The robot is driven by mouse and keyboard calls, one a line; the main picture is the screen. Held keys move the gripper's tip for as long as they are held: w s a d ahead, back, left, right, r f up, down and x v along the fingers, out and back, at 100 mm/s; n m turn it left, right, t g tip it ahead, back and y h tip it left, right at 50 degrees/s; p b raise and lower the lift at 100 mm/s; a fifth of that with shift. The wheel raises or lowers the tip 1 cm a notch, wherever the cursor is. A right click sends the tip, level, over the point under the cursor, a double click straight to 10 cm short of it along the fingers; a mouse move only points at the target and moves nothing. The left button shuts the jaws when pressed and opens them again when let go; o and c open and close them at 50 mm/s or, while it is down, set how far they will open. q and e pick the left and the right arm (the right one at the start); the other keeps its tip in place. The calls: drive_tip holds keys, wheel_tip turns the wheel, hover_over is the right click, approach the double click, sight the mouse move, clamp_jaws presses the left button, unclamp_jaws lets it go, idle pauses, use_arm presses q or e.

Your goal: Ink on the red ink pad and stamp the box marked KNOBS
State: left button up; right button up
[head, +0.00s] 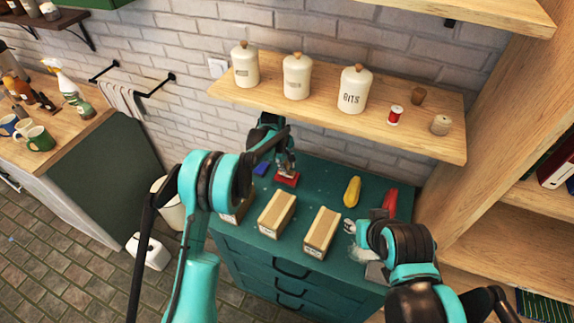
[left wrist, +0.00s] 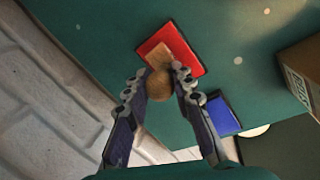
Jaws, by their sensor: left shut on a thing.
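My left gripper (head: 286,166) is shut on a wooden stamp, whose round knob (left wrist: 159,85) is between the fingers in the left wrist view. The stamp's block is over the red ink pad (left wrist: 189,66); whether it touches the pad is unclear. The red pad (head: 287,182) is on the teal cabinet top, with the blue pad (head: 262,169) beside it. Three boxes stand along the front: left (head: 236,210), middle (head: 277,213) and right (head: 322,232). Their labels are too small to read. My right gripper (head: 361,243) is low at the cabinet's right side; its fingers are partly hidden.
A yellow object (head: 352,191) and a red object (head: 390,202) lie on the cabinet's right part. A wooden shelf (head: 330,125) with white canisters and spools hangs above the back of the cabinet (head: 325,171). A box (left wrist: 302,75) is near the blue pad (left wrist: 222,115).

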use_arm(q)
drive_tip(key=shift+f+b, duration=0.3)
drive_tip(key=shift+f, duration=0.15)
idle(1.7)
